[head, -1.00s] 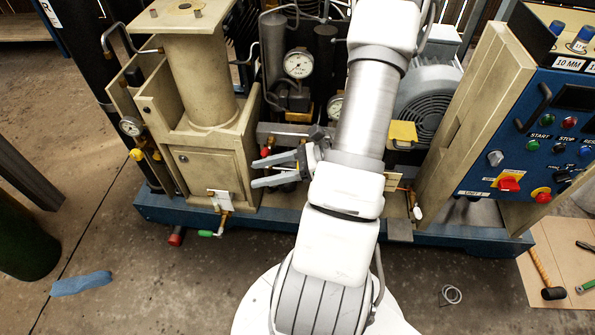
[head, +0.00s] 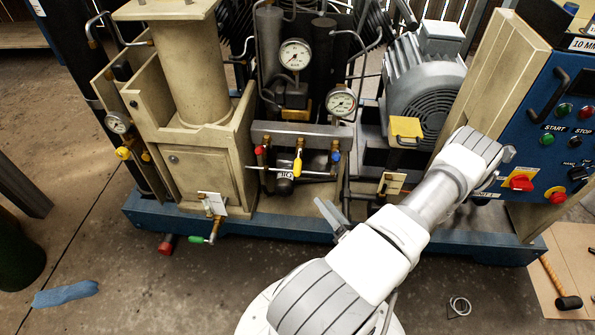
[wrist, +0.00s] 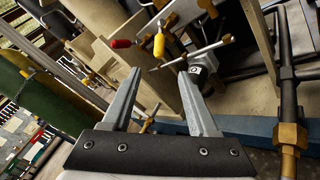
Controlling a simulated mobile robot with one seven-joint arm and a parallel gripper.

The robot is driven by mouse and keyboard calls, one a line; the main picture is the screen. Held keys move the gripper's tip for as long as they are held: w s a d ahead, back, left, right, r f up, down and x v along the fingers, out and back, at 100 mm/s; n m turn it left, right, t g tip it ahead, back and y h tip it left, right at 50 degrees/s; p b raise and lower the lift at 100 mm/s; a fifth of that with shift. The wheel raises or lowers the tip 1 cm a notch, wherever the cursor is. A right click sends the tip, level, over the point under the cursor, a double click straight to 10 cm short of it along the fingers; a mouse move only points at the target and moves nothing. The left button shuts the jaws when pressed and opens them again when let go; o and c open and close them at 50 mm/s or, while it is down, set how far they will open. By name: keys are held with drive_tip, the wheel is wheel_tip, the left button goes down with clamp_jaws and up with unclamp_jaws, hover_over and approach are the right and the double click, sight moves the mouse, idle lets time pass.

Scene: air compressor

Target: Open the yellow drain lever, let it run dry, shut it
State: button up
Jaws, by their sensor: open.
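A yellow lever (head: 298,164) hangs roughly downward in the middle of a valve row on the compressor, between a red-handled valve (head: 259,150) and a blue-handled valve (head: 336,156). In the wrist view the yellow lever (wrist: 159,45) shows beyond my fingertips, near the red handle (wrist: 121,43). My gripper (wrist: 160,76) is open and empty, apart from the lever. In the head view one finger (head: 332,213) shows below and right of the lever; my arm hides the rest. Another yellow handle (head: 123,153) sits at the far left; which one is the drain lever is not labelled.
Two gauges (head: 295,54) stand above the valve row. A green-handled valve (head: 203,239) and a red-ended pipe (head: 166,247) stick out low at the left. The control panel (head: 560,120) is at the right.

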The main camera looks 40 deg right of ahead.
sight(297, 170)
drive_tip(key=b+x, duration=0.4)
drive_tip(key=x, duration=1.2)
drive_tip(key=shift+a+r, duration=0.1)
clamp_jaws()
idle(0.7)
